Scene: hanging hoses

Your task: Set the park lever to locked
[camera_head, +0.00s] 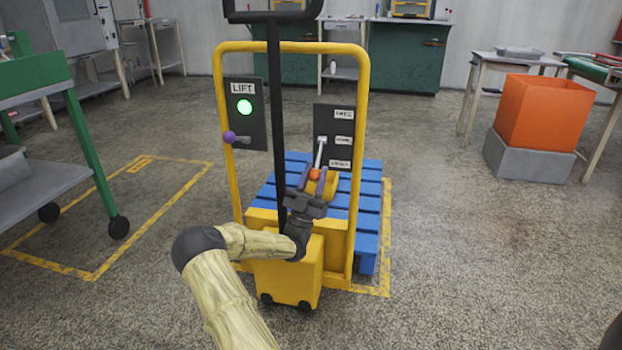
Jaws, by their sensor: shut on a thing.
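The right-hand dark panel (334,125) on the yellow pallet-truck frame carries three small white labels, too small to read surely. A pale lever (320,152) comes from its middle and slopes down toward me, ending in an orange knob (314,174). I take it for the park lever. My gripper (313,178) is at this knob, its fingers to the left and right of it, shut on it. The knob shows between the fingers. The lever's exact setting against the labels is hard to tell.
A LIFT panel (245,120) with a lit green lamp and a purple-knobbed lever (230,137) is on the left. A black tiller post (275,120) stands just left of my gripper. A blue pallet (367,210) lies behind. An orange bin (550,112) stands right; floor between is clear.

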